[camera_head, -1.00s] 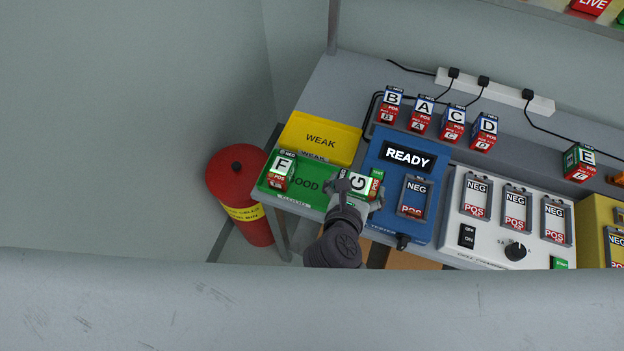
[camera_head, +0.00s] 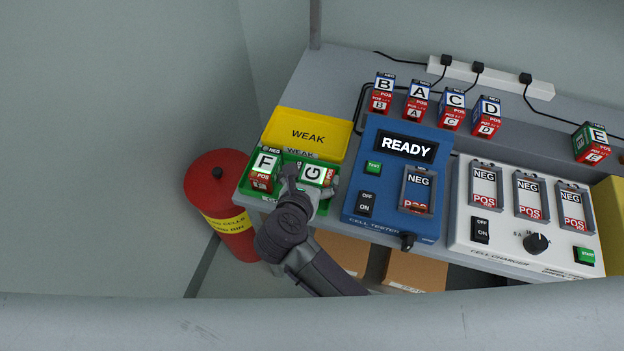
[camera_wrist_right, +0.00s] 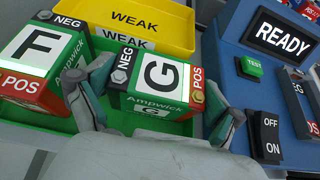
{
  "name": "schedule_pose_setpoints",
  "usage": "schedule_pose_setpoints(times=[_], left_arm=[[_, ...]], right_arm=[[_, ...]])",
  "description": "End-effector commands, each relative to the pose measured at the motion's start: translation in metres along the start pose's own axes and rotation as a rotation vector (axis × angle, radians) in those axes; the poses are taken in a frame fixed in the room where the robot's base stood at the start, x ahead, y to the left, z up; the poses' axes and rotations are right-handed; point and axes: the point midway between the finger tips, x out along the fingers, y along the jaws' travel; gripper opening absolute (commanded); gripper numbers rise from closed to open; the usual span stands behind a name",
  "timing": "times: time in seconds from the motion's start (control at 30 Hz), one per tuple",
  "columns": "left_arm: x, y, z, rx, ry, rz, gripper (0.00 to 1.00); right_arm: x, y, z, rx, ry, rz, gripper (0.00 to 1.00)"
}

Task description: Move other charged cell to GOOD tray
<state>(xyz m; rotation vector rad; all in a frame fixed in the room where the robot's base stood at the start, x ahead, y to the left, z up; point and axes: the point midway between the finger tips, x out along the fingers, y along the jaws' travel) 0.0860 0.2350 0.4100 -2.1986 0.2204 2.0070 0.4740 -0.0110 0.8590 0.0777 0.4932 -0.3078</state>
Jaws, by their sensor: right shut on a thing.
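Cell G (camera_head: 314,173), a green and white block with a red POS end, is between the fingers of my right gripper (camera_head: 310,187), at the right part of the green GOOD tray (camera_head: 243,190). In the right wrist view, cell G (camera_wrist_right: 158,80) lies on its side between the two fingers (camera_wrist_right: 160,105), its POS end to the right. The right gripper is shut on it. Cell F (camera_head: 265,168) stands in the left part of the same tray, just left of the left finger. Whether cell G touches the tray floor is hard to tell. My left gripper is not in view.
The empty yellow WEAK tray (camera_head: 330,125) lies behind the GOOD tray. The blue cell tester (camera_head: 385,190), reading READY, stands close on the right. Cells B (camera_head: 384,88), A (camera_head: 418,95), C (camera_head: 453,102) and D (camera_head: 487,110) stand behind it. A red bin (camera_head: 217,195) is at left.

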Motion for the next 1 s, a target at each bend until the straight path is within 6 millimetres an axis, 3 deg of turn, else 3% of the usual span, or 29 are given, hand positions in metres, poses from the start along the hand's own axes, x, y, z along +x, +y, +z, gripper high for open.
schedule_pose_setpoints(times=[0.33, 0.37, 0.4, 0.8, 1.0], left_arm=[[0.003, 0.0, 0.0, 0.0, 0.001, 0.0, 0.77], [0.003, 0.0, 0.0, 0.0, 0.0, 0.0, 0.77], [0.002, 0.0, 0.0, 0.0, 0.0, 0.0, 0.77], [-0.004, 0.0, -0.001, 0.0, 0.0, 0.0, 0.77], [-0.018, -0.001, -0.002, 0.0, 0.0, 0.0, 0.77]], right_arm=[[0.001, 0.001, -0.001, 0.003, -0.003, 0.002, 0.3], [0.001, 0.0, -0.003, 0.001, 0.0, 0.001, 0.95], [0.001, 0.0, -0.002, 0.001, 0.0, 0.001, 1.0], [-0.002, 0.0, 0.004, 0.0, -0.002, 0.001, 1.0], [-0.036, 0.0, 0.003, 0.002, 0.005, 0.002, 1.0]])
